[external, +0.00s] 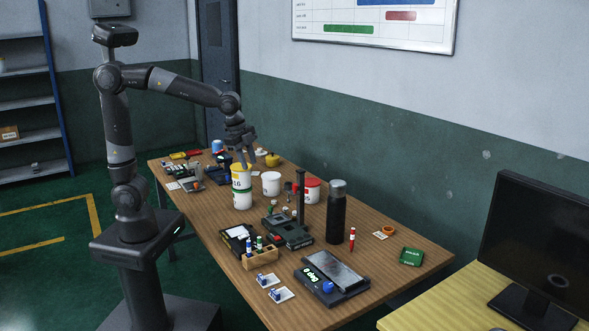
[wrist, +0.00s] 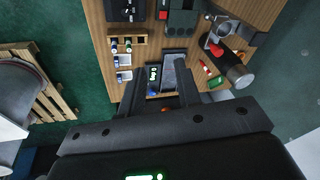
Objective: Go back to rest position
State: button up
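The scale (external: 332,277) with a green display lies beyond the fingers in the wrist view (wrist: 168,74). My arm is raised and stretched out over the table from the left.
The wooden table (external: 398,261) carries a dark bottle (external: 336,212), a white tub (external: 271,184), a red-lidded tub (external: 312,190), a vial rack (external: 260,258) and a green box (external: 411,256). A monitor (external: 535,250) stands front right. Floor left of the table is clear.

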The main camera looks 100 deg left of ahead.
jog(key=s+d+n+t, duration=0.1)
jog(key=s+d+n, duration=0.1)
jog(key=s+d, duration=0.3)
jog(key=s+d+n+t+h, duration=0.1)
jog(key=s+d+n, duration=0.2)
jog(key=s, duration=1)
jog(key=d, duration=0.3)
jog(key=shift+s+t, duration=0.4)
jog(key=shift+d+f, duration=0.1)
